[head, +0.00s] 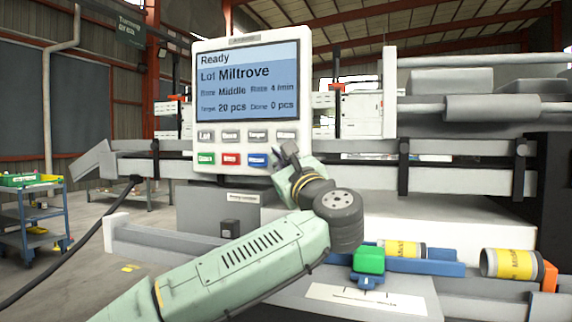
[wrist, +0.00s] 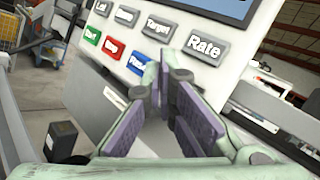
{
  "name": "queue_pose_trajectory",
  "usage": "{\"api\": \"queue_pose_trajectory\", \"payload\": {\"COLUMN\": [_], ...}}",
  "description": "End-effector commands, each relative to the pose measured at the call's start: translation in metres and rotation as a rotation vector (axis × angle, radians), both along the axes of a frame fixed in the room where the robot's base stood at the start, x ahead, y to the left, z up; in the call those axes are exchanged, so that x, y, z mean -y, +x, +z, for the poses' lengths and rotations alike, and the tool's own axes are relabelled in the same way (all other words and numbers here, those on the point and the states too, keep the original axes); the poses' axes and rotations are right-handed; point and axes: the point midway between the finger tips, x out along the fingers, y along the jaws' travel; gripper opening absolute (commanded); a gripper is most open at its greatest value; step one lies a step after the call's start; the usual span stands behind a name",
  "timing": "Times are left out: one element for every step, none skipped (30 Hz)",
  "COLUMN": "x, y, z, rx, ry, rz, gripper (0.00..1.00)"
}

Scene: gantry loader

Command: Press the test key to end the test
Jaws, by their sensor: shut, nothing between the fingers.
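The control panel (head: 292,140) is a white upright box with a lit screen (head: 248,82) reading Ready, Lot Miltrove, Target 20 pcs, Done 0 pcs. Below is a row of grey keys, with a green key (head: 206,159), red key (head: 231,159) and blue key (head: 257,159) under it. I cannot make out a key marked test; the blue key's label is blurred. My gripper (head: 287,157) is shut and empty, at the panel's lower right corner. In the wrist view its fingertips (wrist: 167,78) are near the blue key (wrist: 138,63) and grey Rate key (wrist: 206,46); contact cannot be told.
A small black box (head: 230,229) sits on the grey cabinet below the panel. Yellow-labelled cylinders (head: 507,263) and a green block (head: 369,260) lie at right. A blue cart (head: 35,222) stands far left. Rails (head: 347,177) run behind my gripper.

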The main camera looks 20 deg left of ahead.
Motion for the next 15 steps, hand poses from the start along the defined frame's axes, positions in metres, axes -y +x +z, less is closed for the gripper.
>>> {"api": "queue_pose_trajectory", "payload": {"x": [-0.001,-0.001,-0.001,-0.001,-0.001,-0.001,-0.001,-0.001,-0.001,-0.002,-0.001,-0.001,-0.001,-0.001,-0.001], "y": [-0.006,-0.009,-0.013,-0.015,-0.018,-0.022,-0.025,-0.027,-0.029,-0.031,-0.032,-0.032,-0.033,-0.033,-0.033], "z": [-0.003,-0.002,-0.002,-0.002,-0.002,-0.002,-0.002,-0.002,-0.002,-0.002,-0.001,-0.001,-0.001,-0.001,0.0], "rx": [0.001,0.001,-0.001,-0.001,-0.001,0.001,0.001,0.001,0.0,-0.001,-0.001,-0.001,-0.001,-0.001,-0.001], "ry": [-0.001,-0.001,0.0,0.0,0.0,-0.001,-0.001,-0.001,0.0,0.0,0.0,0.0,0.0,0.0,0.0], "rz": [0.0,0.0,0.0,-0.001,-0.001,0.0,0.0,0.0,0.0,0.0,0.0,0.0,0.0,0.0,0.0], "gripper": [0.0,0.0,0.0,0.0,0.0,0.0,0.0,0.0,0.0,0.0,0.0,0.0,0.0,0.0,0.0]}}
